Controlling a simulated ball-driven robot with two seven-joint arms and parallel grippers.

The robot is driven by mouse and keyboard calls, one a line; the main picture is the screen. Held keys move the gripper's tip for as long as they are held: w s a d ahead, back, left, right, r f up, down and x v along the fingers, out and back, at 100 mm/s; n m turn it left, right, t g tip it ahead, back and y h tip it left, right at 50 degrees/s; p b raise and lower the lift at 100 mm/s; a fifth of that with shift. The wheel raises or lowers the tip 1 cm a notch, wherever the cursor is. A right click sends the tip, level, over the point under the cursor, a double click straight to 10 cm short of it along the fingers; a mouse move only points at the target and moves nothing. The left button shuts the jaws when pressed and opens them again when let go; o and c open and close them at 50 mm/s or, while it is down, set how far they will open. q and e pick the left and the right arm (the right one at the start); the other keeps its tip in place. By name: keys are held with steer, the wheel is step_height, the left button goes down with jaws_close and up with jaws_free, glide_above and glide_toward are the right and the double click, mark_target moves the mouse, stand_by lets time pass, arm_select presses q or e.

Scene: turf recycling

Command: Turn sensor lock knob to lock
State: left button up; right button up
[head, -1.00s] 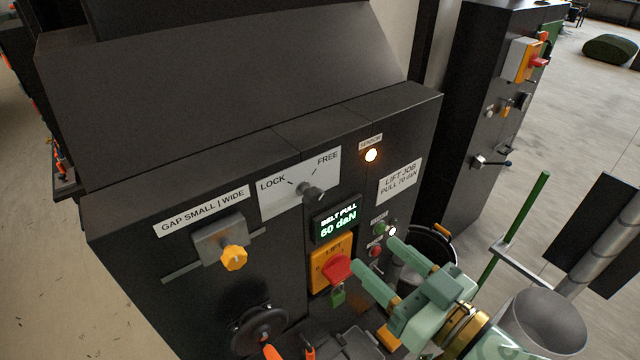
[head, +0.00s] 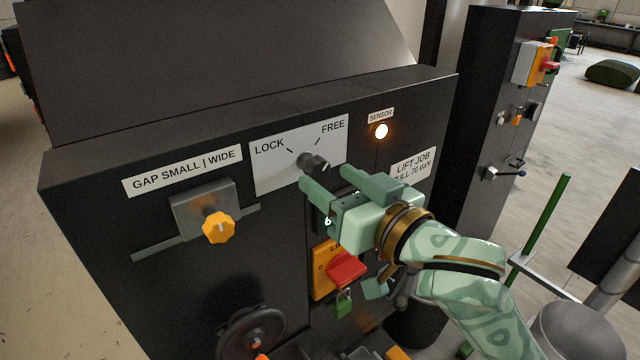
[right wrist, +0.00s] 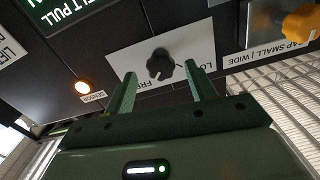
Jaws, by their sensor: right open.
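The sensor lock knob (head: 314,163) is black and lobed, on a white plate (head: 280,178) marked LOCK on the left and FREE on the right. I cannot tell which mark it points to. My right gripper (head: 325,181) is open, just in front of and below the knob in the head view. In the right wrist view the knob (right wrist: 160,65) shows between the two spread fingertips (right wrist: 160,76), with no clear contact. The sensor lamp (head: 382,131) glows orange-white to the right of the plate. My left gripper is not in view.
A yellow gap knob (head: 218,227) sticks out on the left. A red switch (head: 346,270) on a yellow box and a green padlock (head: 343,303) are below my right gripper. A black handwheel (head: 250,335) is lower left. The belt pull display (right wrist: 78,22) shows partly.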

mark_target(321, 173)
steer(key=shift+x, duration=1.8)
steer(key=shift+c, duration=0.4)
steer(key=c, duration=0.9)
